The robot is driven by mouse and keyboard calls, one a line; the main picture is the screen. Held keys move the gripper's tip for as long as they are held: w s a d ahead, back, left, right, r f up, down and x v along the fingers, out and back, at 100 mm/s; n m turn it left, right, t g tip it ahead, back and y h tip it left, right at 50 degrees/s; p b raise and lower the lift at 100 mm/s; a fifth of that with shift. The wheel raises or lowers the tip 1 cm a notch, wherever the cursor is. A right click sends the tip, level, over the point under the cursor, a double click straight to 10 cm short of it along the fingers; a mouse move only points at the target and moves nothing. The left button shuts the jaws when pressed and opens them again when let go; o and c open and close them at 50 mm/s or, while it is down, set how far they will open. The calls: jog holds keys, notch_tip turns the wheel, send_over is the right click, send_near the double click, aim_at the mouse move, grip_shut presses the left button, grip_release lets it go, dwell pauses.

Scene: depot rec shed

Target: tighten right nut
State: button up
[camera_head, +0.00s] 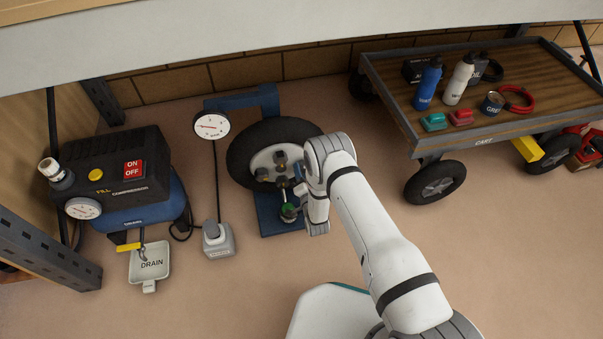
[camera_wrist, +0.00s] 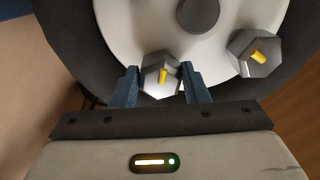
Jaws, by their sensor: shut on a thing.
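The wheel (camera_head: 242,160) stands on a blue stand, with several dark hex nuts on its pale hub. In the wrist view, my gripper (camera_wrist: 161,72) has its two blue fingers on either side of a grey hex nut (camera_wrist: 163,80) with a yellow mark. The fingers are shut on it. In the head view, my gripper is at the hub's right side, where my arm partly hides it and the right nut. A second nut (camera_wrist: 258,52) with a yellow mark sits on the hub to the right in the wrist view, clear of the fingers.
A compressor (camera_head: 115,180) stands at the left, with a drain tray (camera_head: 150,262) before it. A round gauge (camera_head: 211,125) stands by the wheel; its cable runs to a grey box (camera_head: 218,240). A cart (camera_head: 490,130) with bottles is at the right. The front floor is clear.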

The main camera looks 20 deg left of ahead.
jog(key=shift+m, duration=1.9)
jog(key=o, duration=1)
jog(key=shift+r, duration=0.1)
jog(key=shift+c, duration=0.2)
jog(key=shift+s, duration=0.1)
jog(key=p+v, duration=0.2)
jog(key=v, duration=0.5)
jog(key=shift+s+d+p, duration=0.25)
jog(key=shift+s+p, duration=0.05)
jog(key=shift+p, duration=0.1)
